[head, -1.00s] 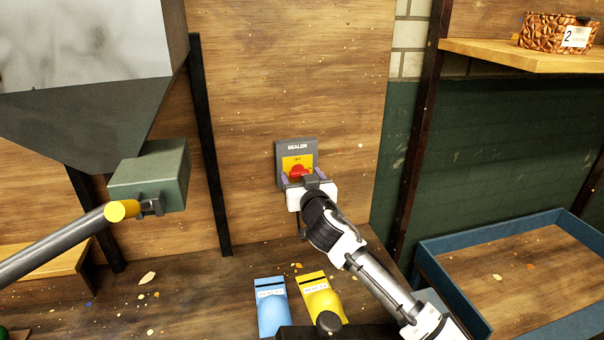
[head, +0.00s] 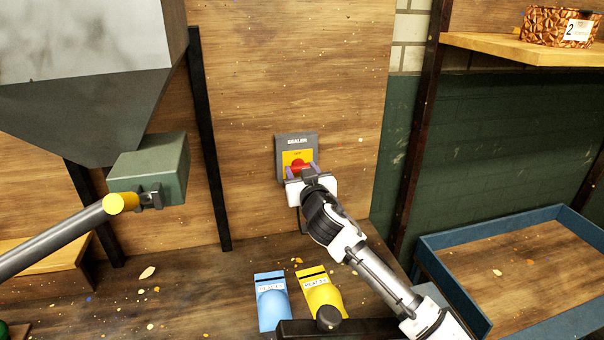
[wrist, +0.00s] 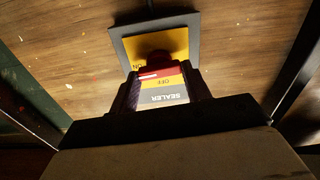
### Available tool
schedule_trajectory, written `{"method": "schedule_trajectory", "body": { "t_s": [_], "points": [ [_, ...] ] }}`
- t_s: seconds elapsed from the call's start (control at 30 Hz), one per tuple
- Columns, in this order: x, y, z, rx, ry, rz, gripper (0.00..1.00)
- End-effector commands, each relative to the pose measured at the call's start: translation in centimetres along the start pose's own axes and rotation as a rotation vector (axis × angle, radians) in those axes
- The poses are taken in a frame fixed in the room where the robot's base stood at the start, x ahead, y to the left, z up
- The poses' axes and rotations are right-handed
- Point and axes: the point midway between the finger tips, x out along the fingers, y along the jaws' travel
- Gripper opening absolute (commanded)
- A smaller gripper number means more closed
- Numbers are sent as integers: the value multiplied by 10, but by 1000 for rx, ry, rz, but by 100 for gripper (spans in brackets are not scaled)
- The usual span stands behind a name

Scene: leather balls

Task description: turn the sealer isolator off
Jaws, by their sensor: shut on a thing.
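The sealer isolator (head: 284,146) is a grey box with a yellow plate and a red knob (head: 298,165), fixed to the upright wooden panel. Its label reads SEALER. My gripper (head: 302,172) is at the front of the box, its fingers either side of the red knob and shut on it. In the wrist view the knob (wrist: 155,58) shows between the fingers, with a red, white and yellow part below it marked OFF and SEALER upside down. The fingers hide part of the knob, so its exact angle is hard to tell.
A grey hopper (head: 90,80) and a green box with a yellow-tipped bar (head: 150,170) stand at left. Blue (head: 272,305) and yellow (head: 322,298) packets lie on the bench below.

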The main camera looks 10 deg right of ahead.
Motion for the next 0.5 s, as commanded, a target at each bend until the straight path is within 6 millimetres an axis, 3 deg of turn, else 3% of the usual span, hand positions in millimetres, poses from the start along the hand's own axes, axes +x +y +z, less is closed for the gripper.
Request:
{"method": "schedule_trajectory", "body": {
  "t_s": [0.5],
  "points": [
    [0,-2,4,-428,0,0,25]
  ]
}}
